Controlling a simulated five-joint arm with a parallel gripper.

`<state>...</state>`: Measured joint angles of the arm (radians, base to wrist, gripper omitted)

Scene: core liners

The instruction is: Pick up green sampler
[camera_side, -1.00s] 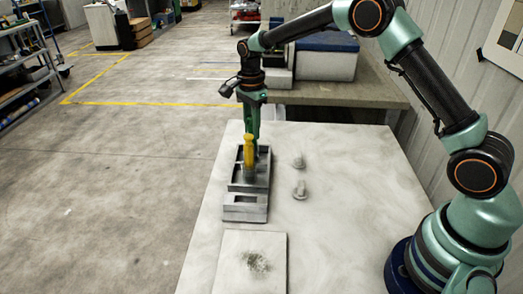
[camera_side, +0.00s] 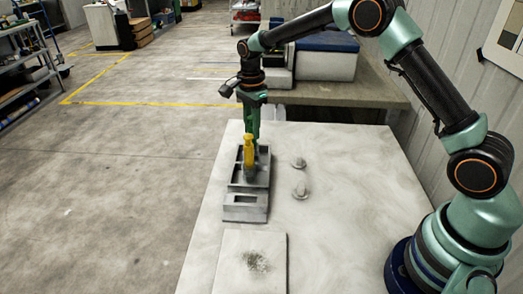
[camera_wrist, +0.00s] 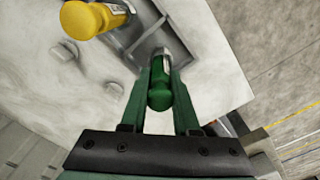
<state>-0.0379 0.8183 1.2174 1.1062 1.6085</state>
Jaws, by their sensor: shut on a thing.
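The green sampler (camera_wrist: 160,92) is between the two fingers of my gripper (camera_wrist: 160,85) in the wrist view, and the fingers are shut on it. Its lower end is over or in the grey tray (camera_wrist: 130,28); I cannot tell if it touches. In the side view my gripper (camera_side: 253,130) points down at the far part of the grey tray (camera_side: 264,172), and the green sampler is hard to tell from the green fingers. A yellow sampler (camera_side: 249,152) stands upright in the tray, in front of my gripper. It also shows at the top left of the wrist view (camera_wrist: 84,18).
A grey block with a slot (camera_side: 245,212) adjoins the tray's near end. Two small grey knobs (camera_side: 299,162) (camera_side: 300,190) stand to the right. A pale slab with a dark speckled patch (camera_side: 250,245) lies nearer. The table's right side (camera_side: 360,170) is clear.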

